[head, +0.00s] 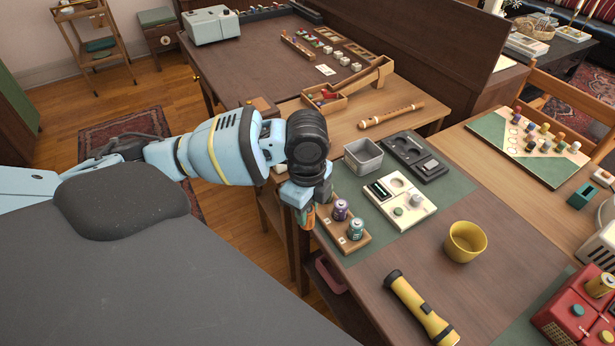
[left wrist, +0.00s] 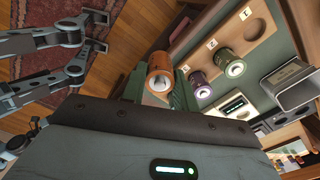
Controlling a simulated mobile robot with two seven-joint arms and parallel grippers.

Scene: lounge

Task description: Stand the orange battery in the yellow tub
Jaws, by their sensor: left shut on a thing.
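My left gripper (head: 306,212) is shut on the orange battery (left wrist: 160,78), which shows end-on between its green fingers in the left wrist view. In the head view only a sliver of the battery shows under the gripper, at the left end of the wooden battery rack (head: 354,246). I cannot tell whether the battery touches the rack. The yellow tub (head: 465,242) stands upright on the table to the right and looks empty. My right gripper is not in view.
A purple battery (head: 340,209) and a teal battery (head: 355,229) stand in the rack beside my left gripper. A white tester (head: 400,200), a grey metal bin (head: 363,157) and a yellow flashlight (head: 420,308) lie around. The tabletop between rack and tub is largely clear.

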